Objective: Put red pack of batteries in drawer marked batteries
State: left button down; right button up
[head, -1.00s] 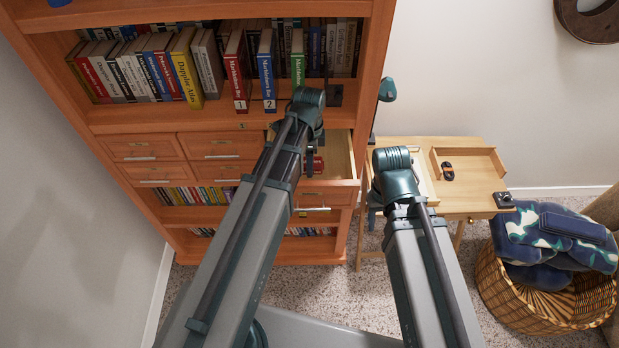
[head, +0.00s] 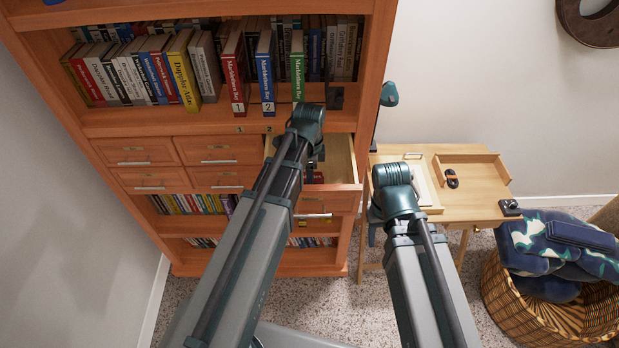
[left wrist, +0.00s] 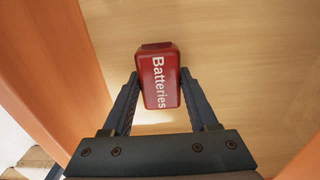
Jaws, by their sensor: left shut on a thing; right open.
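The red pack of batteries (left wrist: 160,78) is between the fingers of my left gripper (left wrist: 158,98), its white "Batteries" lettering facing the wrist camera. In the head view a small part of the pack (head: 315,177) shows inside an open drawer (head: 342,157) of the wooden bookcase. My left gripper (head: 314,166) is shut on it there, mostly hidden by my arm. Pale wood lies behind the pack in the left wrist view; I cannot tell whether they touch. The drawer's label is not readable. My right gripper (head: 376,222) is open and partly hidden beside the small desk.
Closed drawers (head: 145,152) are to the left of the open one. Books (head: 185,75) fill the shelf above. The desk (head: 475,195) at right holds a tray with a small dark object (head: 452,179). A wicker basket (head: 530,315) stands at far right.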

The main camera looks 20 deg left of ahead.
pick_arm(q)
jog(key=shift+c, duration=0.9)
grip_release()
jog(key=shift+f, duration=0.1)
notch_tip(320, 180, up, 12)
jog(key=p, duration=1.2)
jog(key=s+d+n+y, duration=0.1)
jog(key=s+d+n, duration=0.9)
jog(key=s, duration=0.4)
jog(key=shift+s+d+r+n, duration=0.15)
jog(key=shift+d+r+n, duration=0.1)
jog(key=shift+n, duration=0.35)
jog(key=shift+s+f, duration=0.1)
